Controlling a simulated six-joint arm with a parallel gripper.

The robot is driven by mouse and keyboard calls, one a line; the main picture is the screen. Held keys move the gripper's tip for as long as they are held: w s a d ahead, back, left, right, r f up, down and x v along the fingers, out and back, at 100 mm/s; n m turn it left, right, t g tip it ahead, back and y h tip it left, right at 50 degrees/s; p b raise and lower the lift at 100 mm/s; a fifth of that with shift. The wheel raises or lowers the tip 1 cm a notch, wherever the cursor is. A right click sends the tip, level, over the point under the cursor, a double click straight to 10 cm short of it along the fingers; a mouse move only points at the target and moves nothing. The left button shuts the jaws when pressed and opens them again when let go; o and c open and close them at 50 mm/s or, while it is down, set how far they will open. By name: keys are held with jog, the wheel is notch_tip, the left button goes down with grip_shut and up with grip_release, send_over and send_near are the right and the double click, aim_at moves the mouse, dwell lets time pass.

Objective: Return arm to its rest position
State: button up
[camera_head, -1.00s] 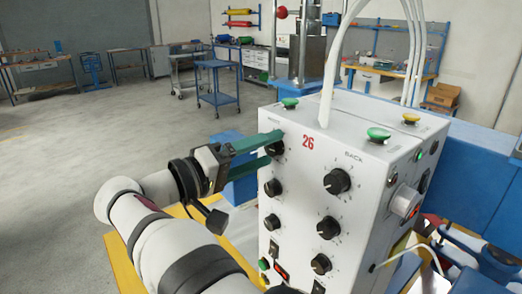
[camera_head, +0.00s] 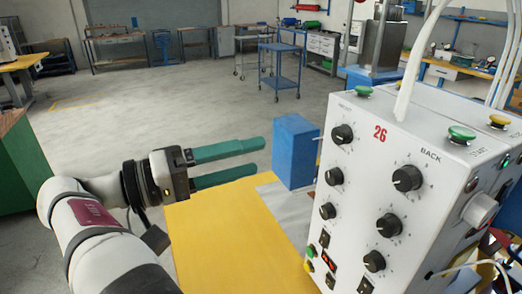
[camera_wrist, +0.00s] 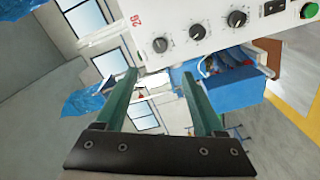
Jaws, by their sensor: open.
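My gripper (camera_head: 262,160) has two green fingers, spread apart with nothing between them. In the head view it is left of the white control box (camera_head: 385,175), pointing right over the yellow table (camera_head: 215,235), with a visible gap to the box. The box carries several black knobs (camera_head: 342,134) and a red number 26. In the wrist view the fingers (camera_wrist: 165,82) frame empty space, and the box (camera_wrist: 185,30) shows at the top, turned on its side.
A blue block (camera_head: 293,150) stands at the table's far edge, between my fingertips and the box. A green cabinet side (camera_head: 22,165) is at the far left. A blue trolley (camera_head: 281,72) stands on the floor behind. White cables rise from the box top.

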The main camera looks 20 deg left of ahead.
jog(key=s+d+f+g+y, duration=0.1)
jog(key=d+f+g+y, duration=0.1)
jog(key=d+f+g, duration=0.65)
jog(key=s+d+f+g+y, duration=0.2)
jog(key=d+f+g+y, duration=0.3)
jog(key=d, duration=0.6)
jog(key=s+d+f+m+y, duration=0.2)
jog(key=s+f+m+y, duration=0.1)
jog(key=s, duration=0.5)
jog(key=s+d+f+m+y, duration=0.1)
jog(key=s+f+m+y, duration=0.3)
jog(key=s+f+m, duration=0.2)
jog(key=shift+s+d+f+m+y, duration=0.35)
jog(key=shift+s+f, duration=0.45)
jog(key=shift+s, duration=0.45)
jog(key=shift+t, duration=0.25)
